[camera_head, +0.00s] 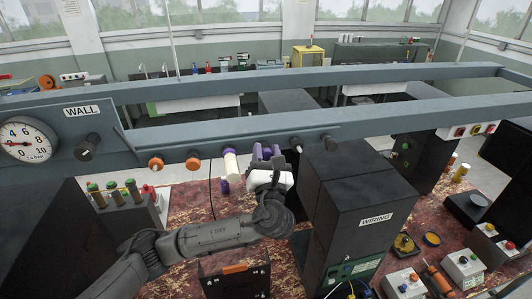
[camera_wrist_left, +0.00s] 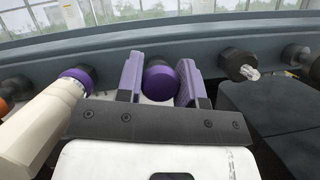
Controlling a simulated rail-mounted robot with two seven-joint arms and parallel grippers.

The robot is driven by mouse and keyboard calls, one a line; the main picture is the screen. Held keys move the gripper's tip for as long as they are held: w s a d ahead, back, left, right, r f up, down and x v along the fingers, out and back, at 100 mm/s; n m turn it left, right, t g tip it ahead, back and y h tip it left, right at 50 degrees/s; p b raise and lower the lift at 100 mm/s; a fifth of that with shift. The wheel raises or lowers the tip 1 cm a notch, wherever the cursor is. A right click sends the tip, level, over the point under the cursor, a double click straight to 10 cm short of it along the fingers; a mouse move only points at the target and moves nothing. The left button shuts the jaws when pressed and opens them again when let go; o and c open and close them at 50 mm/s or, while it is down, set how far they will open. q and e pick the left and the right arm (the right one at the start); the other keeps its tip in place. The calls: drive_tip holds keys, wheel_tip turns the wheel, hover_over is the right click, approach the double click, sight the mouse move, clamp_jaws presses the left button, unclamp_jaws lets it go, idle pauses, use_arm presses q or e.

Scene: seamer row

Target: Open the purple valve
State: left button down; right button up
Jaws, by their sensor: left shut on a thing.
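The purple valve is a small round purple knob with a dark core (camera_wrist_left: 160,82) on the grey rail. It shows between the two purple fingers of my left gripper (camera_wrist_left: 160,70) in the left wrist view. In the head view my left gripper (camera_head: 265,152) reaches up to the rail from below, and its fingers mostly hide the knob. The gripper is shut on the valve, one finger on each side. How far the valve is turned cannot be told. My right gripper is not in view.
A cream cylinder with a purple collar (camera_wrist_left: 52,108) sits close left of my gripper. Orange knobs (camera_head: 156,163) and a dark fitting (camera_wrist_left: 238,64) line the rail (camera_head: 400,119). A dark cabinet marked WIRING (camera_head: 345,195) stands close on the right. A gauge (camera_head: 27,139) is at far left.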

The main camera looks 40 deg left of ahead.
use_arm(q)
drive_tip(key=shift+s+d+r+p, duration=0.15)
drive_tip(key=shift+s+d+p, duration=0.15)
drive_tip(key=shift+d+p, duration=0.25)
drive_tip(key=shift+s+d, duration=0.1)
drive_tip(key=shift+s, duration=0.05)
drive_tip(key=c, duration=0.8)
unclamp_jaws()
drive_tip(key=shift+o, duration=0.2)
drive_tip(key=shift+f, duration=0.2)
drive_tip(key=shift+s+d+f, duration=0.1)
drive_tip(key=shift+s+d, duration=0.05)
drive_tip(key=b+v, duration=0.4)
drive_tip(key=v, duration=0.9)
